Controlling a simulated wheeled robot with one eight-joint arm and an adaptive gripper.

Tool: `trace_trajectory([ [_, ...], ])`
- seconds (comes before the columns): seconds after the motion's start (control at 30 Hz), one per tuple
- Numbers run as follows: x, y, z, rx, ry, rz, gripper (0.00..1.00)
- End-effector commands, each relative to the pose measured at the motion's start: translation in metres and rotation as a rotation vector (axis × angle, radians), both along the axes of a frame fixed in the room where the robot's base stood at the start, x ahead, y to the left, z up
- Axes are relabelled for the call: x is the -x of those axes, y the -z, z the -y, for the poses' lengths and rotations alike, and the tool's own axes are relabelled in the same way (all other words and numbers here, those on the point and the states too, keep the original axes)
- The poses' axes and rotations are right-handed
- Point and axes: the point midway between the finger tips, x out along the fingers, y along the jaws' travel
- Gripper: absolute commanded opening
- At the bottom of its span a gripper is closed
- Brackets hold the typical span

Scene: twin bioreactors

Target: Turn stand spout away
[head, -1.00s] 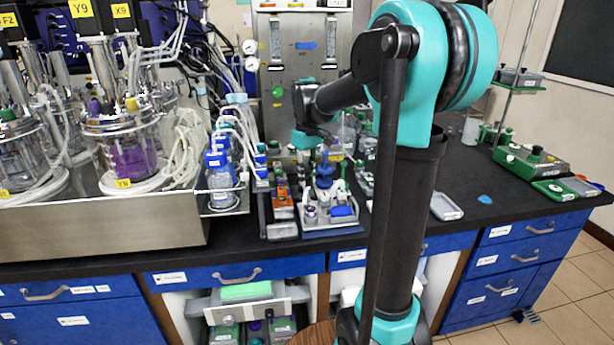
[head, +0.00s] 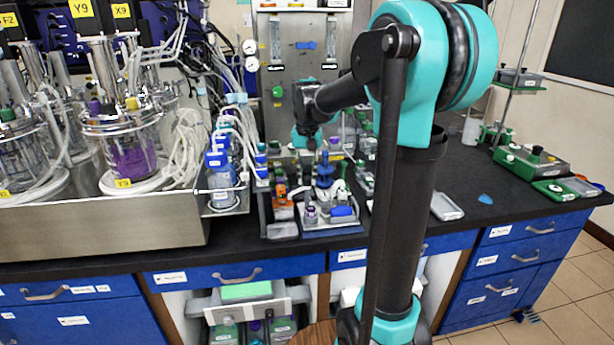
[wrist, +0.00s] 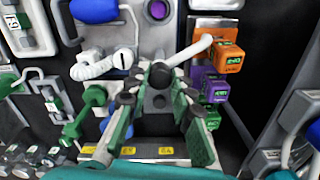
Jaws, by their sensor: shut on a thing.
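The white stand spout (wrist: 190,51) is a short, slanted white tube in the wrist view. It runs up and to the right from my fingertips, with its far end near an orange-capped block. My gripper (wrist: 160,74) has green-lined fingers that come together at the spout's lower left end and are shut on it. A grey stand part (wrist: 157,42) lies just beyond the fingertips; how the spout joins it is hidden by the fingers. In the head view my gripper (head: 312,143) is small and dark above the crowded bench, and the spout cannot be made out there.
An orange block (wrist: 218,57) and purple blocks (wrist: 206,82) with green tops stand close right of my fingers. A corrugated white hose (wrist: 95,66) and a green clamp (wrist: 92,97) lie to the left. In the head view, glass bioreactors (head: 130,155) stand left; bare bench (head: 455,185) lies right.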

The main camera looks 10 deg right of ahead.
Motion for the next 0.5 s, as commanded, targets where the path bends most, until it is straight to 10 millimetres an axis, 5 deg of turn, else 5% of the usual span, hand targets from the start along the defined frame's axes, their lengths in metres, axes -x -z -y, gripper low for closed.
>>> trace_trajectory([
  [0.5, -0.0002, -0.0002, -0.0001, 0.000, 0.043, 0.000, 0.00],
])
